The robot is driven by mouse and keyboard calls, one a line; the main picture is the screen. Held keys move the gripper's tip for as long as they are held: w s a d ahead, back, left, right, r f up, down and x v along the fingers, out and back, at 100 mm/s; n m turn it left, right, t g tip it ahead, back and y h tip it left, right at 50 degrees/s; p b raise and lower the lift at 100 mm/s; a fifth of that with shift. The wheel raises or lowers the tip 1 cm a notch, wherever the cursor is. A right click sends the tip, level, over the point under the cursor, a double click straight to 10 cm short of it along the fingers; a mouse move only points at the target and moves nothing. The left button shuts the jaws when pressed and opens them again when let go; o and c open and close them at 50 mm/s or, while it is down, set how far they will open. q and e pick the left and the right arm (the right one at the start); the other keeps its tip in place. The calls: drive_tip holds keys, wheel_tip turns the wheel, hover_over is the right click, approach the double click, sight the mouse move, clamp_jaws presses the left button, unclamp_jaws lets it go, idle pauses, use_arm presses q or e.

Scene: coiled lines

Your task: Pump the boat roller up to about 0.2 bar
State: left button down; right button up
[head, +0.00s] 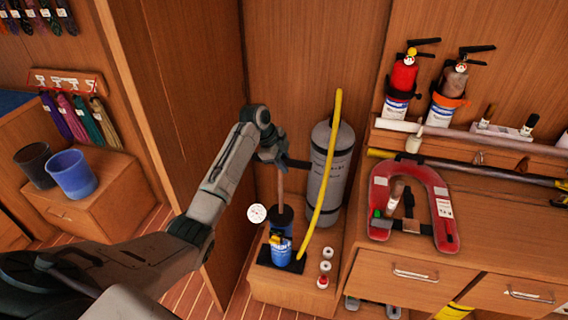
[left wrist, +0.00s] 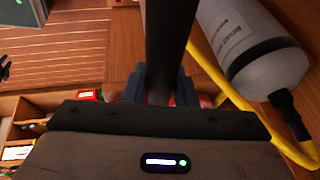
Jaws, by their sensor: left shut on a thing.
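The pump (head: 281,252) stands upright on a low wooden ledge, with a blue body, a black collar and a pale rod drawn well up out of it. My left gripper (head: 278,160) is shut on the pump's handle at the top of the rod. In the left wrist view a dark bar (left wrist: 168,50) runs between the fingers. A round white gauge (head: 257,213) shows beside the pump; its reading is too small to make out. The grey cylinder (head: 325,175), seemingly the boat roller, stands behind to the right. A yellow hose (head: 334,150) arches from the pump to its top. My right gripper is out of view.
Small white-and-red caps (head: 325,267) stand right of the pump. A red horseshoe-shaped life vest (head: 433,233) lies on the right counter, below two fire extinguishers (head: 403,77). A wooden partition (head: 190,120) rises close to my left arm. Two buckets (head: 71,174) stand at left.

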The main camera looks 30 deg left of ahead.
use_arm(q)
drive_tip(key=shift+r, duration=0.1)
drive_tip(key=c, duration=1.4)
unclamp_jaws()
drive_tip(key=shift+c, duration=0.2)
drive_tip(key=shift+o, duration=1.4)
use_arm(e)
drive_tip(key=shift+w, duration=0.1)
use_arm(q)
drive_tip(key=b+v, duration=0.4)
drive_tip(key=v, duration=0.6)
drive_tip(key=shift+a+r, duration=0.2)
drive_tip(key=shift+r, duration=0.1)
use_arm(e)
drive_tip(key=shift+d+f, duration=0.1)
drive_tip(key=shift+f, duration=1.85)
use_arm(q)
drive_tip(key=shift+s, duration=0.1)
